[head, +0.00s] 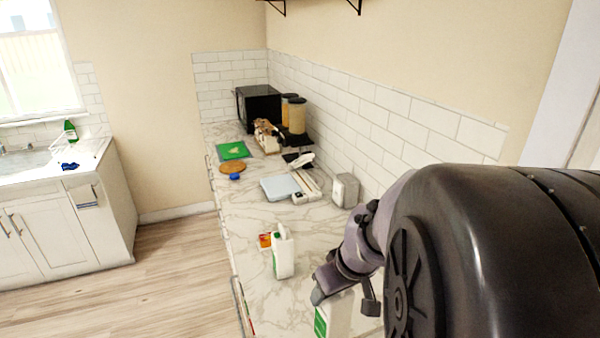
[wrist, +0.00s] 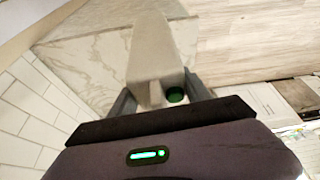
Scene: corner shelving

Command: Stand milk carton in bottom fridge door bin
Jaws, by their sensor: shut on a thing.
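A white milk carton with green on its side (head: 321,321) shows at the bottom of the head view, partly cut off by the frame edge and partly hidden by my gripper. In the wrist view the carton (wrist: 157,45) looks pale grey, with a dark green round cap. My gripper (wrist: 160,92) has a finger on each side of the carton's top end and is shut on it. In the head view my gripper (head: 345,290) is over the near part of the counter. I cannot tell whether the carton touches the counter. No fridge or door bin can be made out.
On the marble counter (head: 250,205) stands a white jug (head: 284,254) beside a small orange-red item (head: 265,240). Farther back are a white scale (head: 280,187), a toaster (head: 345,190), a green board (head: 233,150) and a black microwave (head: 259,107). The wooden floor at left is clear.

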